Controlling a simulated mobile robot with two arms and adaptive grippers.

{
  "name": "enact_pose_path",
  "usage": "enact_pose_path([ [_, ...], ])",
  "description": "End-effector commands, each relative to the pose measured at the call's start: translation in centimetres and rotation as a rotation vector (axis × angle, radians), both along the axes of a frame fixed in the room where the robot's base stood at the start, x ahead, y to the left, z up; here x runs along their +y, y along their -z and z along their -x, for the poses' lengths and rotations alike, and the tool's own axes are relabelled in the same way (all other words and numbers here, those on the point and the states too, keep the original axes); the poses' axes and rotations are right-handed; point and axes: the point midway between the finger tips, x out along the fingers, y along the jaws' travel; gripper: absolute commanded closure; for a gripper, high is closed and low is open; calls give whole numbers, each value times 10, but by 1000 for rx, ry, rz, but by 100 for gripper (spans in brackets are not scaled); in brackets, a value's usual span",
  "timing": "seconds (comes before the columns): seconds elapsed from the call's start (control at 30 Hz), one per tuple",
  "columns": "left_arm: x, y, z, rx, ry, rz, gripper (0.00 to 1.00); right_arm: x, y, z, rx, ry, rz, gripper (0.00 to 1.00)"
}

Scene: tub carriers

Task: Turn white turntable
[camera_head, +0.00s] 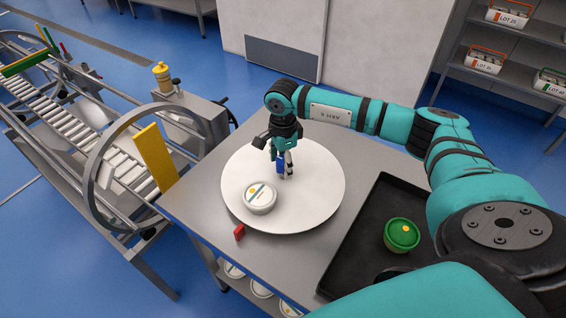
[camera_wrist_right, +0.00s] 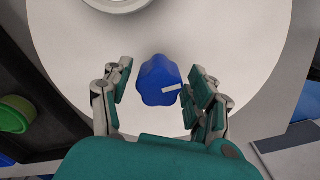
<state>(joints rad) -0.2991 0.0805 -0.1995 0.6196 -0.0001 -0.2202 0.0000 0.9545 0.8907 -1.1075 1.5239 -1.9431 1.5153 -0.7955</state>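The white turntable (camera_head: 318,190) is a round disc lying on a grey metal table. A blue lobed knob with a white mark (camera_wrist_right: 156,80) stands on it; in the head view the knob (camera_head: 280,167) is partly hidden by my right gripper. A white lidded tub (camera_head: 261,197) sits on the disc near its front left edge. My right gripper (camera_head: 283,172) points down over the disc at the knob. In the right wrist view its fingers (camera_wrist_right: 158,90) are apart, one on each side of the knob, the right one closer. My left gripper is not in view.
A small red marker (camera_head: 239,232) stands on the table beside the disc's front edge. A black tray (camera_head: 352,238) with a green tub (camera_head: 402,233) lies to the right. A roller conveyor (camera_head: 60,98) and a metal ring with a yellow plate (camera_head: 155,158) stand to the left.

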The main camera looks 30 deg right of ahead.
Motion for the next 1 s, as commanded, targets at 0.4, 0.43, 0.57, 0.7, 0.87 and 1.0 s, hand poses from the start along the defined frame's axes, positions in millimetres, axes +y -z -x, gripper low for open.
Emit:
enact_pose_path([
  [0.4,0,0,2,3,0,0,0,0,-10,0,0,2,-2,37],
  [0.43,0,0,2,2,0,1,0,0,-14,-1,-1,3,-2,37],
  [0.57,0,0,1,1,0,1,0,0,-40,-1,-3,3,0,37],
  [0.7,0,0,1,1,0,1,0,0,-71,-1,-3,1,-1,37],
  [0.87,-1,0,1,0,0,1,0,0,-100,0,-2,2,-1,37],
  [1.0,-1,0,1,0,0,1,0,0,-114,0,-1,2,0,37],
])
